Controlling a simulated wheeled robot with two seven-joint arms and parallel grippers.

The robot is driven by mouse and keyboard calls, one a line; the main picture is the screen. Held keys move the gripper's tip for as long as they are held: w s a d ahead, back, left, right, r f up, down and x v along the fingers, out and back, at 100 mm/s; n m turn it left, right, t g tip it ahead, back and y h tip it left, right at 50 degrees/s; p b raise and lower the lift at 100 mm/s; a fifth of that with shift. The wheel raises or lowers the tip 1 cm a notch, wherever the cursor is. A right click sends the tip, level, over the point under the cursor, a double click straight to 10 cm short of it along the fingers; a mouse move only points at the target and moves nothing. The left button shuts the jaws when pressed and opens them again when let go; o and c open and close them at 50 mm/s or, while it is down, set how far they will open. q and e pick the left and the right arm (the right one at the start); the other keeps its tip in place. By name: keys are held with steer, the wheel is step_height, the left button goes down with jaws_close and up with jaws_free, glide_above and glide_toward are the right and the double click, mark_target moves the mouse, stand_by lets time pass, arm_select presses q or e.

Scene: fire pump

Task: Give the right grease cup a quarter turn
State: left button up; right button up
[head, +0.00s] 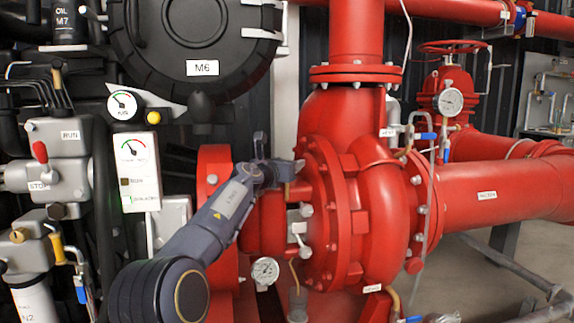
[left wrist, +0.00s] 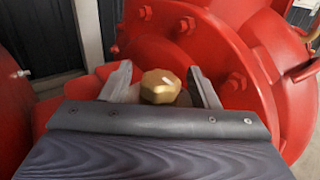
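A faceted brass grease cup (left wrist: 160,87) shows in the left wrist view, in front of the red pump casing. My left gripper (left wrist: 162,85) is open, with one finger on each side of the cup and a visible gap on both sides. Whether this is the right cup of the pair, I cannot tell. In the head view my left gripper (head: 278,160) reaches from the lower left to the left side of the red pump (head: 368,190). The cup is not clearly visible there. My right gripper is not in view.
Red flange bolts (left wrist: 186,24) stand close beyond the fingers. A small gauge (head: 265,271) and a light lever (head: 298,232) sit below the gripper. A black round cover (head: 200,68) marked M6 is above left. A large red pipe (head: 490,192) runs right.

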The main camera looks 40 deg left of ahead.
arm_select(q)
steer(key=shift+r, duration=0.1)
steer(key=shift+r+p, duration=0.35)
steer(key=shift+p, duration=0.05)
step_height(320, 180, up, 3)
steer(key=p, duration=0.2)
steer(key=shift+r+p, duration=0.1)
steer(key=shift+p, duration=0.25)
steer(key=s+d+r+p, duration=0.8)
steer(key=s+d+p, duration=0.1)
steer(key=s+p, duration=0.1)
steer(key=shift+s+r+p, duration=0.35)
steer(key=shift+r, duration=0.05)
